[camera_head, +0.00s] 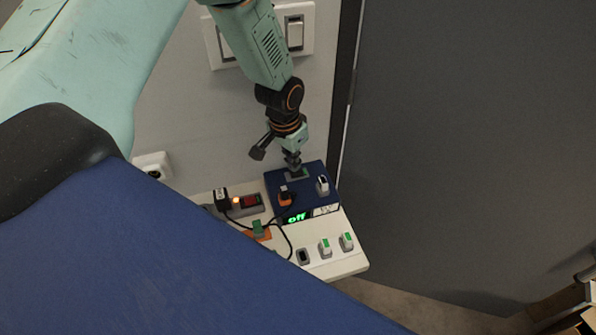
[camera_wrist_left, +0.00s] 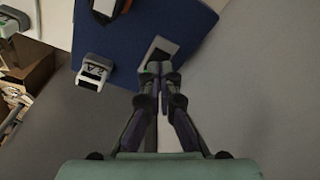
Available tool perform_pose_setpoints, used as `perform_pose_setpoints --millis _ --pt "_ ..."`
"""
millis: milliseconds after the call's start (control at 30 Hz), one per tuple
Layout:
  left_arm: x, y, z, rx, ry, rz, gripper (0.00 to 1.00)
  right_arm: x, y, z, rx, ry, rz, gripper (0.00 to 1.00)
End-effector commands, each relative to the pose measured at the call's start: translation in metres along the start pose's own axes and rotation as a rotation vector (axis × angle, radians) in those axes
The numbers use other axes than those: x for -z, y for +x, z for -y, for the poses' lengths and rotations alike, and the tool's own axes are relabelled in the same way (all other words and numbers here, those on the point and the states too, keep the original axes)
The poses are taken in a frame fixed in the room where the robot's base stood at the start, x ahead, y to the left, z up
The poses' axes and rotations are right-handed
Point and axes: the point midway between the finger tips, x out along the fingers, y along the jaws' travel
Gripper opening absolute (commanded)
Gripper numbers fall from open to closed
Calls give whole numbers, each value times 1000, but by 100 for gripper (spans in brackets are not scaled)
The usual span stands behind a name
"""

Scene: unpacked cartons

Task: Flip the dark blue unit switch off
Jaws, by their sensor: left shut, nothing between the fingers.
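The dark blue unit (camera_head: 275,183) sits on a white shelf against the wall; its front display (camera_head: 297,217) reads "off" in green. Its top carries a grey plate (camera_head: 303,174) near the wall, a grey-and-white switch (camera_head: 323,185) to the right and an orange-and-black plug (camera_head: 286,198). My left gripper (camera_head: 292,162) points down at the plate, shut and empty. In the left wrist view the shut fingertips (camera_wrist_left: 155,72) are at the edge of the plate (camera_wrist_left: 163,47); I cannot tell whether they touch. The switch (camera_wrist_left: 95,71) is apart from them. My right gripper is not in view.
The white shelf (camera_head: 348,264) holds several small switches, a box with a red switch (camera_head: 250,201) and black cables. Wall switches (camera_head: 295,33) and a socket (camera_head: 153,168) are on the wall. A large grey panel (camera_head: 450,150) stands to the right.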

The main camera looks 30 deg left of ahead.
Motion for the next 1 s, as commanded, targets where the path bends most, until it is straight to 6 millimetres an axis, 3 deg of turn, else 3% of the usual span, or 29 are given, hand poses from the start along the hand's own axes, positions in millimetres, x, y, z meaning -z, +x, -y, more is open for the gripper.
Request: perform_pose_setpoints --millis 1000 --pt "-1 7 0 0 0 0 0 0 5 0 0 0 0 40"
